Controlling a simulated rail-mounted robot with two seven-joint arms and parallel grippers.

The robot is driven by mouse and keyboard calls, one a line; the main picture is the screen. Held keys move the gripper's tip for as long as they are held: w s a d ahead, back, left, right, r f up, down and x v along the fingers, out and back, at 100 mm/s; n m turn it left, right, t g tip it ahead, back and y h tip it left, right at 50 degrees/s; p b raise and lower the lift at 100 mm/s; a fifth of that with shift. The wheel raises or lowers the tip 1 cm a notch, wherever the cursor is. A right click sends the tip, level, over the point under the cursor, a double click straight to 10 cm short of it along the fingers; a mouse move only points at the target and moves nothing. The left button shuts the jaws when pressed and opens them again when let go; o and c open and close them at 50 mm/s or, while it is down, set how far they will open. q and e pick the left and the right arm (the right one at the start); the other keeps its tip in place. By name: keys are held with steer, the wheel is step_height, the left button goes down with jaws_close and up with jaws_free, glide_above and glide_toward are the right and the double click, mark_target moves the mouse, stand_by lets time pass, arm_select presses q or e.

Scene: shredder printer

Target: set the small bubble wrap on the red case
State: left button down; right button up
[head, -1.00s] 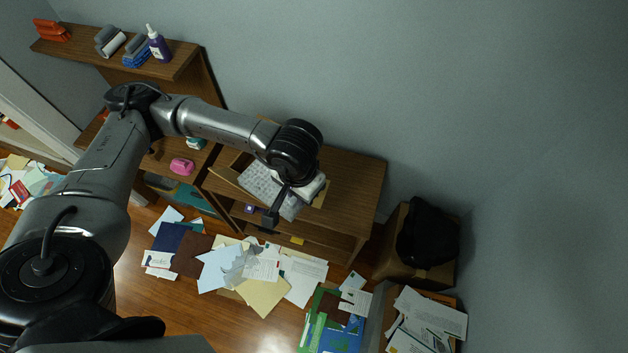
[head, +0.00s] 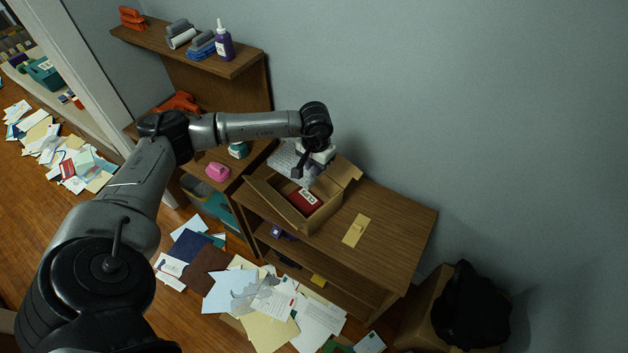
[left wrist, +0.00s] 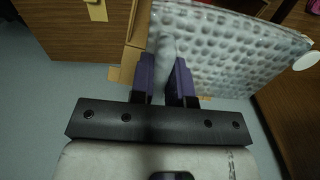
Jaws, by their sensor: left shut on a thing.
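A red case (head: 305,199) with a pale label lies inside an open cardboard box (head: 324,213) on the wooden cabinet. My left gripper (head: 301,172) is at the box's back edge, beyond the red case in the head view. It is shut on the small bubble wrap (head: 283,157), a pale dimpled sheet partly hidden by the gripper and box. In the left wrist view, the bubble wrap (left wrist: 225,52) extends right from between the two purple-grey fingers. The bubble wrap is apart from the red case. My right gripper is not in view.
The box's raised flaps (head: 268,200) stand around its opening. A yellow piece (head: 354,231) lies on the clear cabinet top (head: 392,222) to the right. Papers (head: 262,318) litter the floor.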

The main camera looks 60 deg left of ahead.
mark_target(316, 180)
arm_select(q)
steer(key=shift+w+m, duration=0.2)
steer(key=shift+m, duration=0.7)
steer(key=shift+d, duration=0.1)
steer(key=shift+b, duration=0.3)
step_height(316, 180, down, 6)
steer(key=b, duration=0.5)
steer(key=shift+f, duration=0.15)
steer(key=shift+f+b, duration=5.15)
steer(key=shift+f, duration=1.4)
steer(key=c, duration=1)
jaws_free()
steer(key=shift+r, duration=0.1)
